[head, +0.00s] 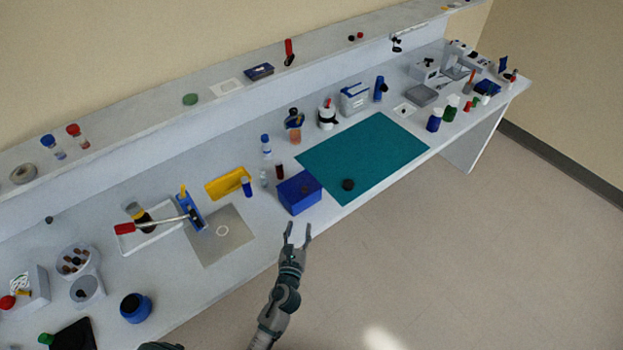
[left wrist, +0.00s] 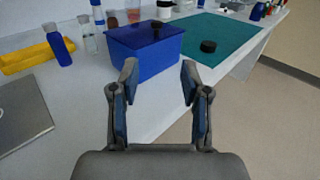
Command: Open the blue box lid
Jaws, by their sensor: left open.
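The blue box (head: 299,193) stands on the bench near its front edge, at the left corner of the teal mat. Its lid looks closed, with a small dark knob on top. In the left wrist view the blue box (left wrist: 146,57) is straight ahead, and its lid (left wrist: 135,36) with the dark knob (left wrist: 157,31) faces up. My left gripper (head: 298,232) is open and empty, just in front of the box and apart from it. Its two fingers also show in the left wrist view (left wrist: 160,82), with the box beyond them. My right gripper is not in view.
A teal mat (head: 375,150) lies right of the box, with a black round piece (head: 348,184) on it. A grey plate (head: 225,245) lies left. Open floor is in front.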

